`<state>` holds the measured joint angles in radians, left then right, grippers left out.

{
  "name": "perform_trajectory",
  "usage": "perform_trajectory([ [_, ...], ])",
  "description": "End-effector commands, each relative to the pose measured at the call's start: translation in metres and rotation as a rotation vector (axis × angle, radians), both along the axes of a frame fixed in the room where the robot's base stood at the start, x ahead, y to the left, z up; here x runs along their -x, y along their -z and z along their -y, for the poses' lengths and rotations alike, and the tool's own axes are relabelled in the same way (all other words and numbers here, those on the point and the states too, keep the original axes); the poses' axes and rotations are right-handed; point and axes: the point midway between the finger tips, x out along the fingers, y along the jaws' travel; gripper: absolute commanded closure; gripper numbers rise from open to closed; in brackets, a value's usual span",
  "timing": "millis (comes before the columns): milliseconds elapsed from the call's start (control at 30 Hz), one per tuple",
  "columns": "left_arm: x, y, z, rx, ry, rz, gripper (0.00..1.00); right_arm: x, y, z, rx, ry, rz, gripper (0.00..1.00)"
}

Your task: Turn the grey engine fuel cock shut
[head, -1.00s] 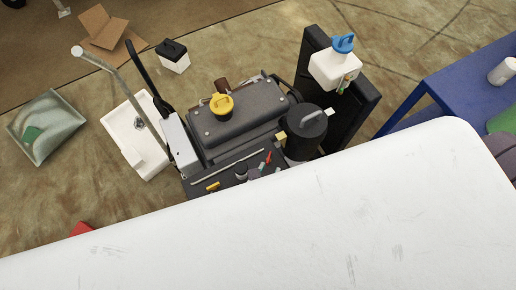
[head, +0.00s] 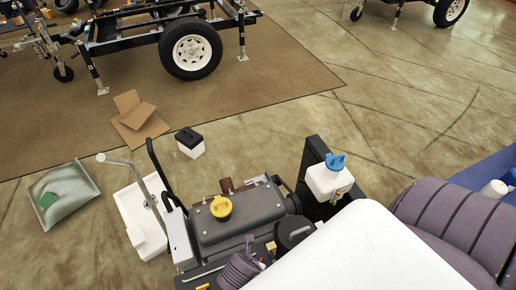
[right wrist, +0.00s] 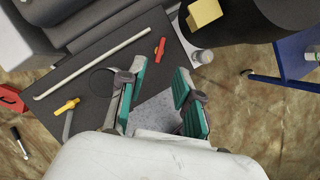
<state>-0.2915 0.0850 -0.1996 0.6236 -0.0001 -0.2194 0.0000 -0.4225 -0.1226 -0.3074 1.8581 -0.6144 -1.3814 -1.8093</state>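My right gripper (right wrist: 158,82) is open and empty in the right wrist view, its two teal-padded fingers apart over a dark plate (right wrist: 100,75). I cannot tell for sure which part is the grey engine fuel cock; the fingers hide part of the plate. In the head view, the engine unit (head: 240,215) with its yellow cap (head: 221,207) stands beyond my white arm link. My left gripper is not in view.
A pale rod (right wrist: 95,65) lies across the plate. A white jug with a blue cap (head: 329,180) stands right of the engine. A bent metal handle (head: 140,180) rises at its left. A blue table (head: 485,170) is at the right.

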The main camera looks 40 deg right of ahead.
Motion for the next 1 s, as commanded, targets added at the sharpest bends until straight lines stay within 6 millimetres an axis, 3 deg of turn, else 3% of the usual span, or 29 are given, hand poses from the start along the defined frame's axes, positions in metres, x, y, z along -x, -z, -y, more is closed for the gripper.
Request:
perform_trajectory([
  [200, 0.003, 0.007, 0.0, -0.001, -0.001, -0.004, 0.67, -0.009, 0.045, 0.016, 0.002, 0.0, -0.001, 0.67],
  [400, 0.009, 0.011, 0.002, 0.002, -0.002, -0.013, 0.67, -0.015, 0.071, 0.025, 0.001, -0.001, -0.001, 0.67],
  [833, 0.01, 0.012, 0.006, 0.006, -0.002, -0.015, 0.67, -0.017, 0.081, 0.029, 0.0, 0.0, 0.001, 0.67],
  [867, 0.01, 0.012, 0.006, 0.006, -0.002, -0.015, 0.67, -0.017, 0.081, 0.029, 0.0, 0.0, 0.001, 0.68],
  [1000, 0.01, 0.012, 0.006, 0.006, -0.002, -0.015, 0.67, -0.017, 0.081, 0.029, 0.0, 0.0, 0.001, 0.92],
])
